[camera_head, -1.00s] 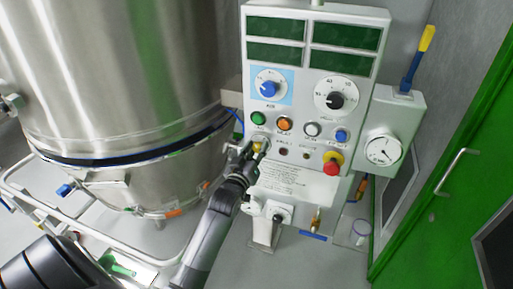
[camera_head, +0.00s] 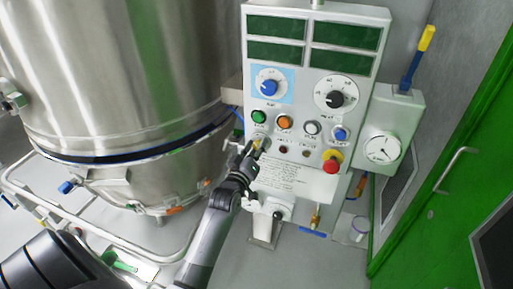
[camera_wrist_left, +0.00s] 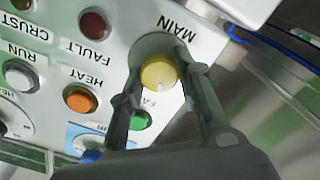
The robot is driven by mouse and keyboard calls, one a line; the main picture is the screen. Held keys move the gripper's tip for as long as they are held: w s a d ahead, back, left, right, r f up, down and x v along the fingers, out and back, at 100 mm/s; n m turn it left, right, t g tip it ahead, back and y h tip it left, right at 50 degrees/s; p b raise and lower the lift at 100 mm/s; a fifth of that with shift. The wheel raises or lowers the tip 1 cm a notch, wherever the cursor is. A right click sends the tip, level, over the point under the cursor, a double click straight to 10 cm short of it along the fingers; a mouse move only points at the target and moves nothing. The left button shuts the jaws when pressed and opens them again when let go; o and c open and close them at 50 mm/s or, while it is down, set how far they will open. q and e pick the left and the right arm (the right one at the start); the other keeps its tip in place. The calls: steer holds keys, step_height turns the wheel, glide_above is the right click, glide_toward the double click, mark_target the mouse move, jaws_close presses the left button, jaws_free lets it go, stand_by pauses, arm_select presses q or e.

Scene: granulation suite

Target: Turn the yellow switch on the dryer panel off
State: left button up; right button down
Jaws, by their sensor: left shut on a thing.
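The dryer panel (camera_head: 300,165) is a white box with displays, dials and buttons, right of centre in the head view. The yellow switch (camera_wrist_left: 158,72) is a round knob under the MAIN label in the left wrist view, its white mark toward the bottom of the picture. My left gripper (camera_wrist_left: 164,88) has one finger on each side of it and is shut on it. In the head view, my left gripper (camera_head: 257,147) reaches the panel's lower left and mostly hides the switch. My right gripper is not in view.
Close by are a green button (camera_head: 259,116), an orange button (camera_head: 284,122) and a red stop knob (camera_head: 331,166) on yellow. A large steel vessel (camera_head: 120,75) stands close on the left. A green door (camera_head: 450,215) is on the right.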

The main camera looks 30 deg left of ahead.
arm_select(q)
steer(key=o, duration=1.1)
steer(key=shift+o, duration=0.2)
steer(key=shift+s+d+f, duration=0.1)
steer(key=shift+s, duration=0.25)
steer(key=v, duration=1.1)
steer(key=shift+s, duration=0.15)
